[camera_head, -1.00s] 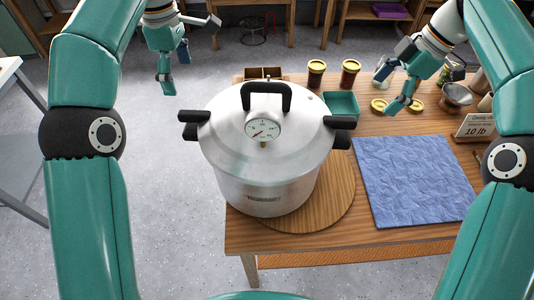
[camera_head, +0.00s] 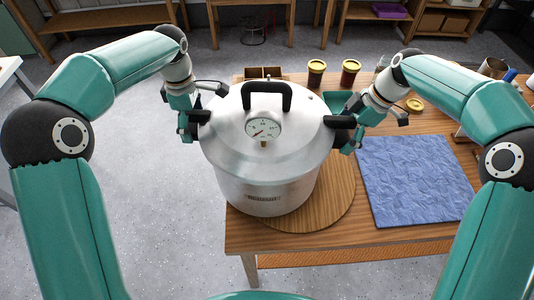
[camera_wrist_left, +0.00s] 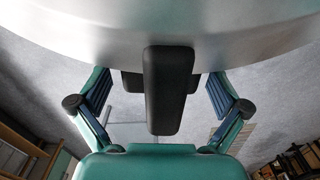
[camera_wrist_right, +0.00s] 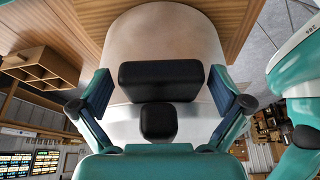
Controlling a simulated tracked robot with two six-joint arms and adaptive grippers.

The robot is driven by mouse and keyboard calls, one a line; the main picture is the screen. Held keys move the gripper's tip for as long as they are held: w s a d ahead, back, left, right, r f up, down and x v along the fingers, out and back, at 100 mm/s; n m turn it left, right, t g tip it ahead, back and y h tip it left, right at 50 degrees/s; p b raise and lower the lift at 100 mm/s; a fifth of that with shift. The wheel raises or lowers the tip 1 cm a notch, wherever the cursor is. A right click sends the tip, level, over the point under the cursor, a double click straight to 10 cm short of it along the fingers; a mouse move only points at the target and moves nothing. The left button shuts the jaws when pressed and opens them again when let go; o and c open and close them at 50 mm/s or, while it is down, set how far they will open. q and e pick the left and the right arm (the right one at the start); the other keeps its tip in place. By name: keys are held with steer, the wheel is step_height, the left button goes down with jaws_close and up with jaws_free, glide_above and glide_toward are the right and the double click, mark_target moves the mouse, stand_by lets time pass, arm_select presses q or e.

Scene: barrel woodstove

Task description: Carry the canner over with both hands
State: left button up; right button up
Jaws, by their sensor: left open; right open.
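The canner (camera_head: 264,170) is a large silver pot with a domed lid, a black top handle, a dial gauge (camera_head: 263,128) and black side handles. It stands upright on a round wooden board (camera_head: 330,208) at the table's left end. My left gripper (camera_head: 189,128) is at the left side handles; in the left wrist view the black handle (camera_wrist_left: 165,90) lies between its open fingers (camera_wrist_left: 160,100). My right gripper (camera_head: 352,136) is at the right side handles; in the right wrist view the black handles (camera_wrist_right: 158,82) lie between its open fingers (camera_wrist_right: 160,98). Neither gripper is closed on a handle.
A blue cloth (camera_head: 415,178) lies flat on the table (camera_head: 290,240), right of the board. Jars with yellow lids (camera_head: 350,72), a green tray (camera_head: 338,102) and a small wooden box (camera_head: 263,73) stand behind the canner. Open floor lies to the left.

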arm_select(q)
steer(key=shift+f, duration=0.4)
arm_select(e)
steer(key=shift+a+f, duration=0.2)
steer(key=shift+f, duration=0.2)
